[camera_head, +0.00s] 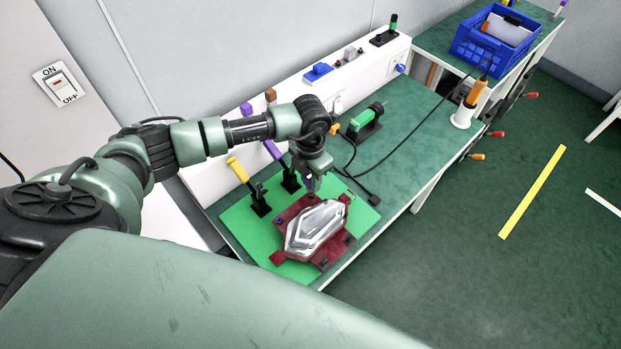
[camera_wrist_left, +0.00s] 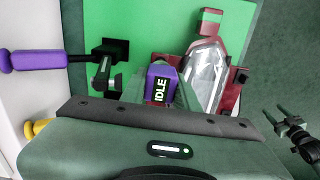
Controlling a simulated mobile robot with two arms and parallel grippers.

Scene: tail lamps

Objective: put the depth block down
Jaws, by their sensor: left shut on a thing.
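My left gripper (camera_head: 311,186) is shut on a small purple block, which I take to be the depth block (camera_wrist_left: 161,84); its dark face reads IDLE in the left wrist view. In the head view the block is mostly hidden by the gripper. The gripper is just above and beside the far-left edge of a dark red fixture (camera_head: 280,257), which holds a clear, silvery tail lamp (camera_head: 315,228). I cannot tell whether the block touches anything.
The fixture sits on a bright green board (camera_head: 237,222) with purple-handled (camera_wrist_left: 38,60) and yellow-handled (camera_head: 238,169) clamps. Purple (camera_head: 246,109) and brown (camera_head: 270,95) blocks stand on the white ledge. A green tool (camera_head: 362,121) and cable lie behind. A dark pronged object (camera_wrist_left: 293,135) appears at wrist-view right.

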